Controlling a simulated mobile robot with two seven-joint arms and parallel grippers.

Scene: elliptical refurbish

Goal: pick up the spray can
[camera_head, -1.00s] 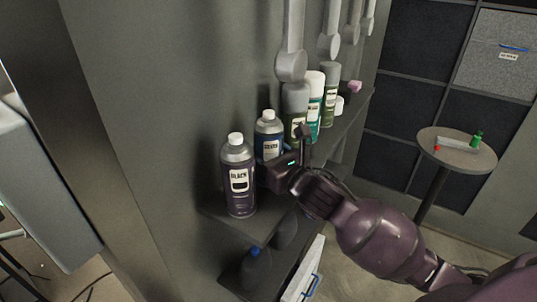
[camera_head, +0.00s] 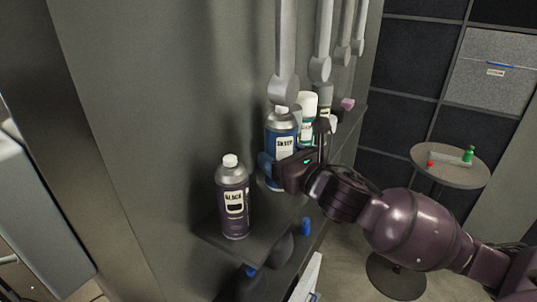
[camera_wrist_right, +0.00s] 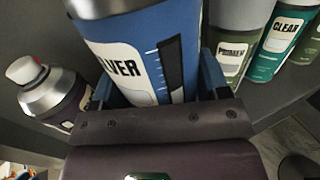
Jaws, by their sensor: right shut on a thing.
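A blue spray can (camera_head: 282,125) with a white label stands upright in my right gripper (camera_head: 288,160). In the right wrist view the can (camera_wrist_right: 150,40) fills the middle, its label ending in "LVER", with the blue fingers of my right gripper (camera_wrist_right: 158,85) shut on both sides of it. In the head view the can looks raised above the shelf, but its base is partly hidden by the gripper. A dark purple spray can labelled "BLACK" (camera_head: 235,205) stands on the shelf to its left. My left gripper is not in view.
The shelf (camera_head: 255,235) holds a white-capped can (camera_head: 307,105) and others behind the held can; the wrist view shows cans labelled "PRIMER" (camera_wrist_right: 232,55) and "CLEAR" (camera_wrist_right: 285,45). Grey hanging tools (camera_head: 285,80) are close above. A round table (camera_head: 450,175) stands at right.

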